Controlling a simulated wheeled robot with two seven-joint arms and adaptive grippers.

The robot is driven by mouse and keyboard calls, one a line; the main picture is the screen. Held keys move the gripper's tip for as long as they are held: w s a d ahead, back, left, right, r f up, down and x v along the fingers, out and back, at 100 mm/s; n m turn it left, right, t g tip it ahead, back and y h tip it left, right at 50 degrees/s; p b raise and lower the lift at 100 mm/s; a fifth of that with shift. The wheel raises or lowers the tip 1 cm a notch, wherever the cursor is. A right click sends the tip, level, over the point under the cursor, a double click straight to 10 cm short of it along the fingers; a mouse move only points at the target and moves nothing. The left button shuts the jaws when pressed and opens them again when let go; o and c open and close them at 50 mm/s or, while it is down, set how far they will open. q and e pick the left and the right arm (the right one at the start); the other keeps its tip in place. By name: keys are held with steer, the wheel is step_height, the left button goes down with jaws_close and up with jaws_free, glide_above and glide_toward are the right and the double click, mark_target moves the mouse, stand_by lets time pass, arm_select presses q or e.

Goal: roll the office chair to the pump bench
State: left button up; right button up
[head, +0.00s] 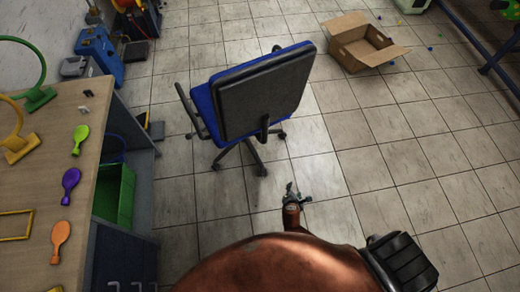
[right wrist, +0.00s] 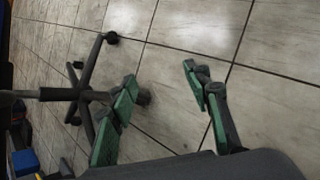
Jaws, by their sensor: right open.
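The office chair (head: 258,92), blue with a dark back panel, stands upright on the tiled floor in the middle of the head view. Its back faces me and hides most of the seat. My right gripper (head: 294,192) is open and empty, low in front of the chair and apart from its backrest. In the right wrist view, its green-padded fingers (right wrist: 162,78) are spread, with the chair's black star base (right wrist: 88,94) to their left. My left gripper is not in view. I cannot tell which furniture is the pump bench.
A wooden-topped bench (head: 42,185) on the left holds coloured paddles and hoops, with a green bin (head: 116,193) below. Blue equipment (head: 98,50) stands at the back left. An open cardboard box (head: 364,45) lies back right.

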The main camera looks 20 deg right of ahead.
steer(key=w+a+r+n+t+h+b, duration=0.1)
steer(key=w+r+n+t+b, duration=0.15)
steer(key=w, duration=0.45)
steer(key=n+t+h+b, duration=0.2)
steer(key=n+t+b, duration=0.4)
steer(key=n, duration=0.1)
glide_toward(265, 139)
steer(key=x, duration=0.4)
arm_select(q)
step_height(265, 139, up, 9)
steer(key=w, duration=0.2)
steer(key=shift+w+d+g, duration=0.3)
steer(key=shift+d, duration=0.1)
arm_select(e)
steer(key=shift+a+r, duration=0.15)
steer(key=shift+r, duration=0.05)
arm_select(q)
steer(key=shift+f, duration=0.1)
